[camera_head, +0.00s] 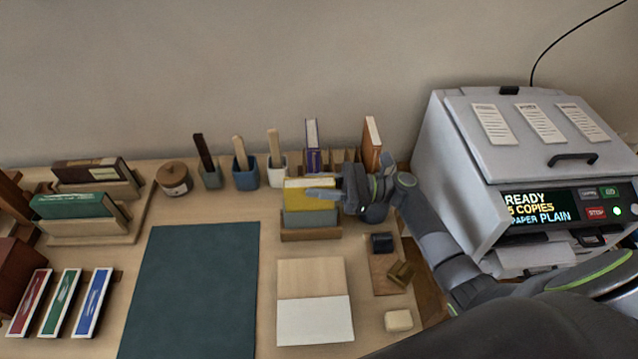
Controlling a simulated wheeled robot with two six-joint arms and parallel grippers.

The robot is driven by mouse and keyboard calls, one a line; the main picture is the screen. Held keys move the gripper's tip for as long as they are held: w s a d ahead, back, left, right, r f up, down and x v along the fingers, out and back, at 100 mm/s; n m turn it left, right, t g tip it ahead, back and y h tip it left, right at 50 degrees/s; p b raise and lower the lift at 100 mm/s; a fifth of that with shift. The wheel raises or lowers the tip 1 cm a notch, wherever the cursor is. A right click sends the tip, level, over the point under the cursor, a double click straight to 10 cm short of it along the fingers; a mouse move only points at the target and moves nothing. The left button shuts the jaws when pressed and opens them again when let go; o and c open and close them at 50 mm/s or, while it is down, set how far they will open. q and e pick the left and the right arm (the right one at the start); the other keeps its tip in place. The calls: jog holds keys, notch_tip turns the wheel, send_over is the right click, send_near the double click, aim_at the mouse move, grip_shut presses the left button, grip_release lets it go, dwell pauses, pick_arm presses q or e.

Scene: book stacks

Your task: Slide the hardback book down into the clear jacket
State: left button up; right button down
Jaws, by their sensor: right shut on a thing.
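The yellow hardback book (302,194) is upright in the middle of the table. My right gripper (326,194) reaches in from the right and is shut on the book's upper right part. Below the yellow part is a grey, hazy band (308,219), which looks like the clear jacket standing in a low wooden holder (311,234). The book is directly above or partly inside the jacket; I cannot tell how deep. My gripper hides the book's right edge. My left gripper is out of view.
A dark green mat (195,290) lies left of a wood-and-white board (315,308). Pots with brushes (245,173) and upright books (372,145) stand behind. A large copier (530,170) fills the right. Racked books (80,207) stand left. The mat is clear.

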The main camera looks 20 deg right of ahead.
jog(key=shift+s+f+b, duration=0.25)
jog(key=shift+f+b, duration=0.05)
jog(key=shift+f, duration=0.2)
jog(key=c, duration=1)
grip_release()
jog(key=shift+c, duration=0.2)
jog(key=shift+f, duration=0.1)
notch_tip(320, 180, up, 11)
jog(key=shift+w+f, duration=0.1)
